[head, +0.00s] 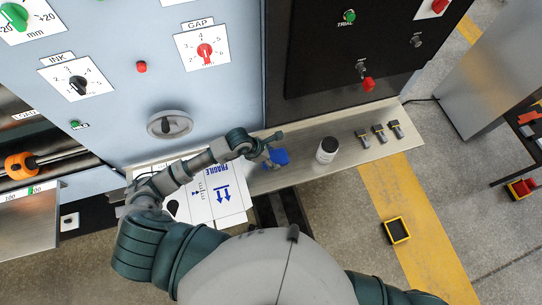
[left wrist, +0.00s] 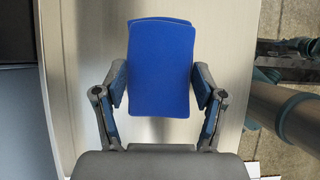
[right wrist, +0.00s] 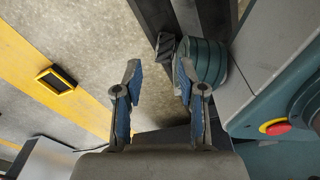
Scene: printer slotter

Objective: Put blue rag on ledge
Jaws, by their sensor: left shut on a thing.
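The blue rag (head: 279,157) is at my left gripper (head: 270,150), over the metal ledge (head: 297,174) that runs along the front of the machine. In the left wrist view the rag (left wrist: 160,70) is a flat, folded blue piece between the two fingers of the left gripper (left wrist: 160,90), with the ledge (left wrist: 225,60) behind it. I cannot tell whether the rag touches the ledge. My right gripper (right wrist: 157,85) is open and empty in the right wrist view, above the floor. It is not seen in the head view.
Several small dark blocks (head: 379,132) sit farther right. A white cardboard sheet marked FRAGILE (head: 205,200) lies to the left. A black and yellow tray (head: 397,230) lies on the floor.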

